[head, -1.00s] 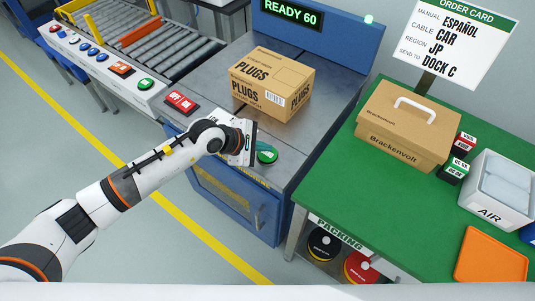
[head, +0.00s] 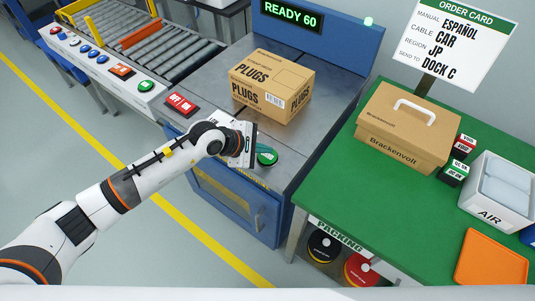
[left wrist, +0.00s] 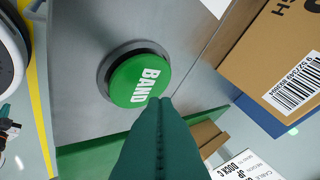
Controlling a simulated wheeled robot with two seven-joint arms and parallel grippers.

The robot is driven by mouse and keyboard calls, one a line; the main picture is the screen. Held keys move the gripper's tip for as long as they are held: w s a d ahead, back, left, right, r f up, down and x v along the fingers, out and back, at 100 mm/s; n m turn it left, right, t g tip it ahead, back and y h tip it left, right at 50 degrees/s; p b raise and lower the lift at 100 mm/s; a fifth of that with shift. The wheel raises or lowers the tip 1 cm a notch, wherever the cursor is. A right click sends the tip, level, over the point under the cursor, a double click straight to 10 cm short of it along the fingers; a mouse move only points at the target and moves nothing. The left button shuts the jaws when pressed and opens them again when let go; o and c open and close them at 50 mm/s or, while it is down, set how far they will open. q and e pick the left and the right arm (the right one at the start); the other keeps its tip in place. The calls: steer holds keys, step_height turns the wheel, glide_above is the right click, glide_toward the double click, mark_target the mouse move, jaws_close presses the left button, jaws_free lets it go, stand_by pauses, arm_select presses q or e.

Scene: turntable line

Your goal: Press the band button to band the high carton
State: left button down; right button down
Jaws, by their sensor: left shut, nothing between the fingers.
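The green band button (head: 267,157) sits on the front of the metal machine top. In the left wrist view the button (left wrist: 140,80) fills the upper middle, with BAND in white letters. My left gripper (left wrist: 160,102) is shut and empty, its teal fingertips overlapping the button's edge in that view. I cannot tell whether they touch it. In the head view the left gripper (head: 258,150) is right beside the button. The carton (head: 272,84), marked PLUGS, stands upright on the machine top behind the button. My right gripper is not in view.
A red OFF/ON switch (head: 181,104) lies left of the gripper. The display (head: 291,16) reads READY 60. A green table (head: 340,195) at the right holds a brown Brackenvolt box (head: 408,128), a white AIR bin (head: 497,188) and an orange tray (head: 491,258).

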mark_target(264, 158)
arm_select(q)
steer(key=shift+f, duration=0.15)
stand_by(0.7)
steer(key=shift+f+b, duration=0.3)
steer(key=shift+b, duration=0.2)
steer(key=shift+f+b, duration=0.55)
stand_by(0.4)
stand_by(0.4)
steer(key=shift+r+p, duration=0.6)
steer(key=shift+r, duration=0.4)
steer(key=shift+r+p, duration=1.5)
steer(key=shift+r, duration=1)
